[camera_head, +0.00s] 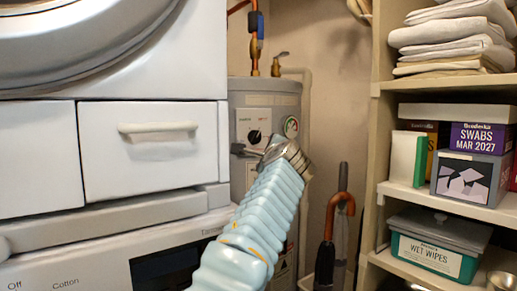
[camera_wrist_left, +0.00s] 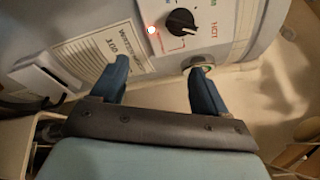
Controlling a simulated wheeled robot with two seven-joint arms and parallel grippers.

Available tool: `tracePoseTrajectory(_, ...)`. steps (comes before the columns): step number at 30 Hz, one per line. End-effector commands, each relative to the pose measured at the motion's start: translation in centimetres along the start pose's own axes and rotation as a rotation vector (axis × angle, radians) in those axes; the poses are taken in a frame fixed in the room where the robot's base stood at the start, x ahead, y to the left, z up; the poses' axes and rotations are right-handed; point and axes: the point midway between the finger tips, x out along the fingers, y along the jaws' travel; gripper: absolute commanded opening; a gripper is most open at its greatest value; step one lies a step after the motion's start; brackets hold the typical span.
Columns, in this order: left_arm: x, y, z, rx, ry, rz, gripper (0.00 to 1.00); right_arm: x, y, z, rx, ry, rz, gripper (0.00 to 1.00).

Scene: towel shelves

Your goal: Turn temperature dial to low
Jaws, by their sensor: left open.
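The temperature dial is a black round knob (camera_head: 254,137) on a white panel at the front of a grey water heater (camera_head: 266,99), in the middle of the head view. In the left wrist view the black knob (camera_wrist_left: 181,22) shows near the top, with a light pointer line and a red light beside it. My left gripper (camera_wrist_left: 160,80) is open, its two blue fingers apart with nothing between them. The knob lies beyond the fingertips, apart from them. In the head view my left gripper (camera_head: 254,151) is just below the knob. My right gripper is not in view.
A white washer-dryer stack with a drawer (camera_head: 139,150) stands close on the left. A shelf (camera_head: 376,140) with towels (camera_head: 452,38) and boxes (camera_head: 473,177) stands on the right. An umbrella (camera_head: 329,240) stands behind the arm. Copper pipes (camera_head: 254,45) rise above the heater.

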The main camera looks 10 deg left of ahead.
Motion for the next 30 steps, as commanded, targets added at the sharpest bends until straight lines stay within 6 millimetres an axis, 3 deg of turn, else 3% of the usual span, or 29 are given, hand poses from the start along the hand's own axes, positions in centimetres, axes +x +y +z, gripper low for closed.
tracePoseTrajectory(3,-0.9,-1.8,2.8,0.057,-0.072,-0.026,0.74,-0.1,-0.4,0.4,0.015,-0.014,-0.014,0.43)
tracePoseTrajectory(6,-0.3,-2.4,3.6,0.073,-0.09,-0.029,0.74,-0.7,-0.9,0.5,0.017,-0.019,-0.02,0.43)
tracePoseTrajectory(18,5.7,-2.5,4.0,0.07,-0.086,-0.029,0.74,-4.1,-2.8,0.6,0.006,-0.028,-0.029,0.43)
tracePoseTrajectory(28,6.2,-2.1,3.8,0.068,-0.084,-0.03,0.74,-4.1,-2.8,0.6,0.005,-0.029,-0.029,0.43)
tracePoseTrajectory(30,6.2,-2.1,3.8,0.067,-0.084,-0.03,0.65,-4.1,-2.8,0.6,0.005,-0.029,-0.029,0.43)
